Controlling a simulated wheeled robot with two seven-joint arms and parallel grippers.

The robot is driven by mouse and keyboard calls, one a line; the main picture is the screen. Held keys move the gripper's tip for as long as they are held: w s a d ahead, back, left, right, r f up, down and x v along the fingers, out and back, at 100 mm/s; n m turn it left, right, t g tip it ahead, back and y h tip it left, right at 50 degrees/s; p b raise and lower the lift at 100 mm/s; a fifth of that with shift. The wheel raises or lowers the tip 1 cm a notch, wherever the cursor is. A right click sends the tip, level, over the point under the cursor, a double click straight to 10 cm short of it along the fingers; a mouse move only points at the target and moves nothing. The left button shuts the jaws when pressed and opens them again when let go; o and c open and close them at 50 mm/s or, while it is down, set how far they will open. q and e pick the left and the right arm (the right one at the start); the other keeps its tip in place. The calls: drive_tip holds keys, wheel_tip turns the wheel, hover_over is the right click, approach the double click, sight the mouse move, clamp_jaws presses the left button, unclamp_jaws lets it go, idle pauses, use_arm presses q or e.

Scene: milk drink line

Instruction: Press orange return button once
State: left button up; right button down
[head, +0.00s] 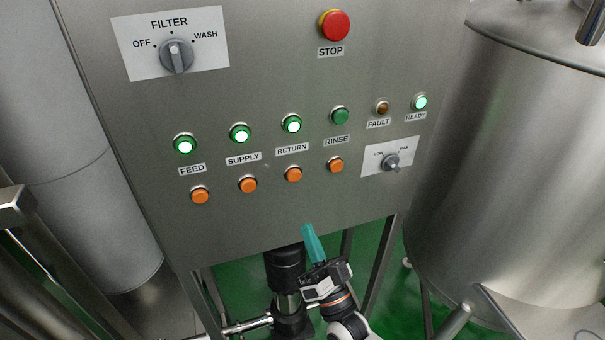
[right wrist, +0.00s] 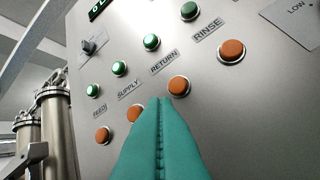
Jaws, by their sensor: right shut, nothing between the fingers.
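The orange return button (head: 293,174) is on the grey control panel, below the RETURN label and a lit green return lamp (head: 291,124). In the right wrist view the orange return button (right wrist: 179,86) shows just right of and above the fingertips. My right gripper (head: 307,228) has teal fingers and is shut and empty, pointing up at the panel's lower part, below the button in the head view. The closed fingers also show in the right wrist view (right wrist: 161,102), apart from or near the button; I cannot tell the exact gap. My left gripper is not in view.
Neighbouring orange buttons for supply (head: 248,184), feed (head: 200,195) and rinse (head: 336,165) sit close by. A red stop button (head: 335,25), filter knob (head: 176,56) and small dial (head: 390,161) are on the panel. A steel tank (head: 500,150) stands at right.

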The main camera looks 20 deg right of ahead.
sight(294, 176)
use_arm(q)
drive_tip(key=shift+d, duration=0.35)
use_arm(e)
drive_tip(key=r, duration=0.1)
drive_tip(key=s+r+m+t, duration=0.1)
drive_tip(key=r, duration=0.1)
drive_tip(key=d+r+t, duration=0.1)
drive_tip(key=r, duration=0.1)
drive_tip(key=shift+s+r+m+h, duration=0.1)
drive_tip(key=shift+s+m+h, duration=0.2)
